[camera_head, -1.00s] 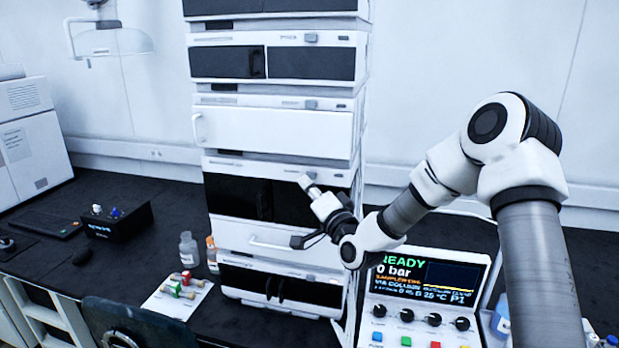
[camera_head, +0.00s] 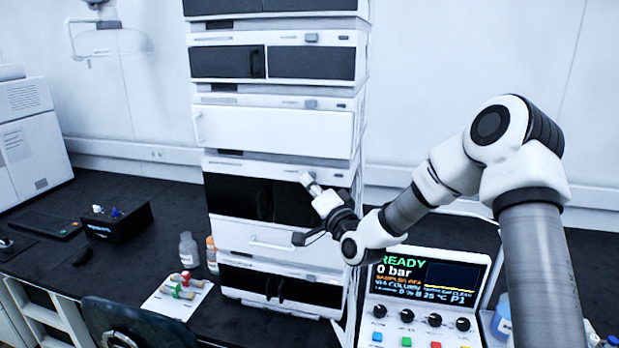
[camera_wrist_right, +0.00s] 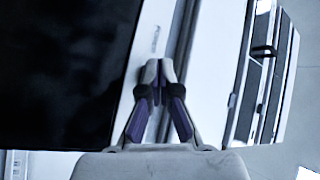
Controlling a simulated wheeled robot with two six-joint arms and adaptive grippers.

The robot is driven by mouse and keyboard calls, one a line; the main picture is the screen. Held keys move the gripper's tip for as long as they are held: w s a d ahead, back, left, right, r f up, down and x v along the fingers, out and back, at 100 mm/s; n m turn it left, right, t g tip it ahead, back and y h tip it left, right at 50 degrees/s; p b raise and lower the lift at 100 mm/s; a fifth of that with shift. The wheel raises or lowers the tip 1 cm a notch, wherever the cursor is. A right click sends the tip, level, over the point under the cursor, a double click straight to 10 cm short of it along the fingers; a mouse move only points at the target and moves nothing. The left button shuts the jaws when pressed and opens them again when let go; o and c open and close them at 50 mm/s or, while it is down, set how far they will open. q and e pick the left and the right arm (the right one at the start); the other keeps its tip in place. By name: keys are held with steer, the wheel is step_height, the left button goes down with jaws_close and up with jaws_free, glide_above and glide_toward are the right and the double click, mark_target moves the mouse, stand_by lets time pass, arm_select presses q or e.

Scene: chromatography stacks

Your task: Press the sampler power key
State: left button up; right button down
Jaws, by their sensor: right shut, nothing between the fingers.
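The stack's black-fronted module with a white handled drawer (camera_head: 232,234), seemingly the sampler, is in the lower middle of the head view. My right gripper (camera_head: 307,181) is shut and empty, its fingertips at the upper right of that module's front. The power key cannot be made out; the fingertips cover that spot. In the right wrist view the closed fingertips (camera_wrist_right: 157,70) lie over a white strip (camera_wrist_right: 152,38) beside a dark panel (camera_wrist_right: 65,70). I cannot tell whether they touch it. My left gripper is not in view.
Other stack modules stand above, with a small grey key (camera_head: 311,38) on one. A control panel (camera_head: 425,278) reading READY and 0 bar stands right of the stack. Bottles (camera_head: 188,250) and a white card with vials (camera_head: 165,303) are at left on the dark bench (camera_head: 130,265).

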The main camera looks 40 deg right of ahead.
steer(key=shift+w+d, duration=0.3)
steer(key=shift+d, duration=0.05)
stand_by(0.4)
steer(key=shift+s+a+b, duration=0.4)
steer(key=shift+s+a, duration=0.25)
steer(key=shift+a, duration=0.1)
steer(key=s+a+b, duration=0.1)
steer(key=s+a, duration=0.1)
steer(key=s+a+b, duration=0.1)
steer(key=a, duration=0.1)
steer(key=shift+s+a, duration=0.3)
steer(key=shift+s, duration=0.1)
